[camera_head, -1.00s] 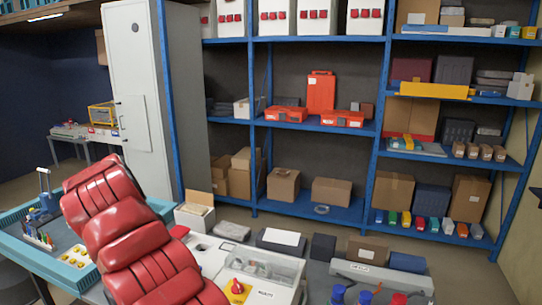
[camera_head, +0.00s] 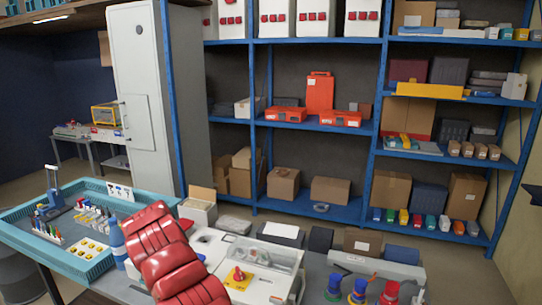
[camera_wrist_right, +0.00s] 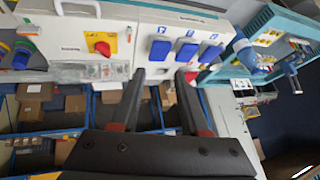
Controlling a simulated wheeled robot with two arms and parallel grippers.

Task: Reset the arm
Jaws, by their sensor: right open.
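My right gripper (camera_wrist_right: 162,75) is open and empty in the right wrist view, its two dark fingers apart. Beyond the fingers are a white socket box with blue sockets (camera_wrist_right: 187,52) and a white box with a red knob on a yellow plate (camera_wrist_right: 100,44). The knob box also shows in the head view (camera_head: 238,280), on the table near the bottom. A red padded arm link of mine (camera_head: 165,255) crosses the lower left of the head view and hides part of the table. My left gripper is not visible.
A teal-rimmed tray (camera_head: 88,272) with small parts stands at the left. A blue bottle (camera_head: 117,243) is beside it. Blue and red sockets (camera_head: 357,291) line the front right. Blue shelving (camera_head: 310,208) with boxes stands behind, and a grey cabinet (camera_head: 140,90) at the left.

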